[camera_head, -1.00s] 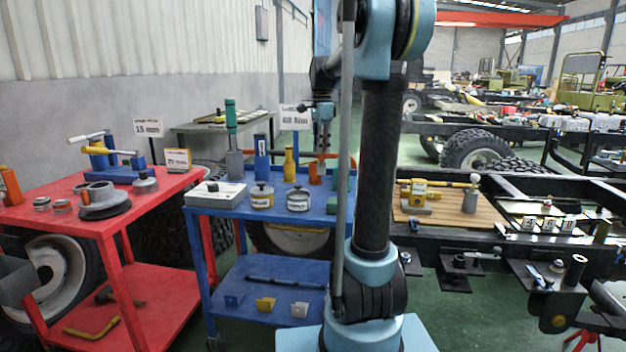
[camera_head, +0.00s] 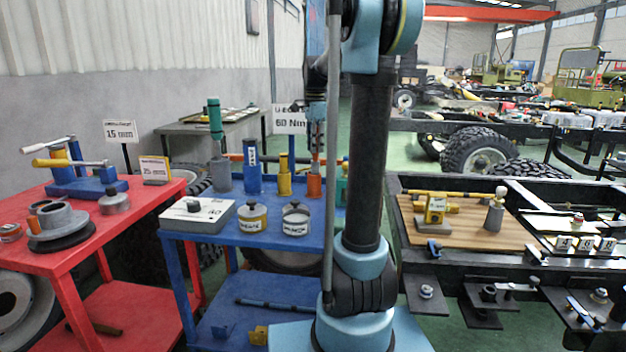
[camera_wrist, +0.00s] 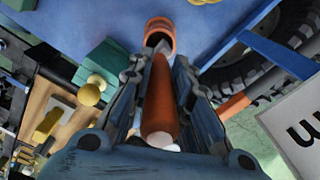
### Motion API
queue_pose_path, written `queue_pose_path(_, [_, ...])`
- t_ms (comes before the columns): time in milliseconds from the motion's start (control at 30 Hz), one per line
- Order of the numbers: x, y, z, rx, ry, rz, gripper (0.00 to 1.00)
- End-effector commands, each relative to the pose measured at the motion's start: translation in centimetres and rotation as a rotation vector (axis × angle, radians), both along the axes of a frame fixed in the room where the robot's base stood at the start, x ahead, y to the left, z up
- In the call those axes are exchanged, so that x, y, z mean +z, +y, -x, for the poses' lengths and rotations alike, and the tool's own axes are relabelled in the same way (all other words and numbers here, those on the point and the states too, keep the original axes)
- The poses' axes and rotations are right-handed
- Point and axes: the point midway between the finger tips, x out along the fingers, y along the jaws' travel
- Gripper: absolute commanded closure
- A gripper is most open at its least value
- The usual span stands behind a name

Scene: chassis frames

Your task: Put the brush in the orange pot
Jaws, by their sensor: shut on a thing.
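The orange pot (camera_head: 314,186) stands on the blue cart's top, right of the yellow bottle, and its round mouth shows at the top of the wrist view (camera_wrist: 160,32). My gripper (camera_wrist: 160,75) is shut on the brush (camera_wrist: 159,105), which has an orange-brown handle with a pale end towards the camera. The brush's far end meets the pot's mouth in the wrist view; I cannot tell how far inside it is. In the head view my gripper (camera_head: 316,125) is directly above the pot, pointing down.
The blue cart (camera_head: 235,240) also holds a green-handled tool (camera_head: 216,125), a blue bottle (camera_head: 253,165), a yellow bottle (camera_head: 285,175), two labelled jars and a white box (camera_head: 197,213). A red cart (camera_head: 150,215) stands left. A black chassis frame with a wooden board (camera_head: 475,235) stands right.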

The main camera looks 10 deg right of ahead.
Motion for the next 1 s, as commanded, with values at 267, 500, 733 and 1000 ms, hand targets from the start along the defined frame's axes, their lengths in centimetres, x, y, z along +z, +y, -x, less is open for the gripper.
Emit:
queue_pose_path(267, [-3.5,0.6,0.0,0.008,0.0,0.0,1.0])
queue_pose_path(500, [-5.4,0.7,0.0,0.01,0.0,0.0,1.0])
queue_pose_path(733, [-7.9,0.7,0.0,0.01,0.0,0.0,1.0])
queue_pose_path(1000, [-7.9,0.7,0.0,0.01,0.0,0.0,1.0])
